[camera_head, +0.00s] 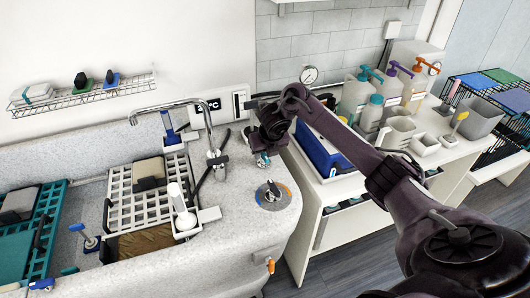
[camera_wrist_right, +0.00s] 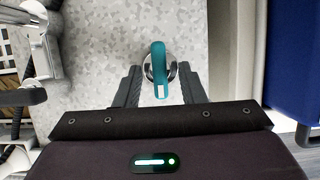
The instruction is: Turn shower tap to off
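A teal lever handle (camera_wrist_right: 159,72) on a round chrome base stands up from the speckled tub ledge, in the middle of the right wrist view. It looks like the shower tap. In the head view, it is mostly hidden by my right gripper (camera_head: 262,160). In the wrist view, my right gripper (camera_wrist_right: 159,88) is open, with one dark finger on each side of the lever and gaps showing. A round metal dial (camera_head: 271,194) with a blue and orange ring sits on the ledge nearer the front. My left gripper is not in view.
A curved faucet (camera_head: 165,106) and white grid rack (camera_head: 124,200) are left of the gripper. A blue bin (camera_head: 325,150) stands close on the right, on a white cabinet (camera_head: 345,192) with pump bottles. An orange lever (camera_head: 271,266) is on the tub front.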

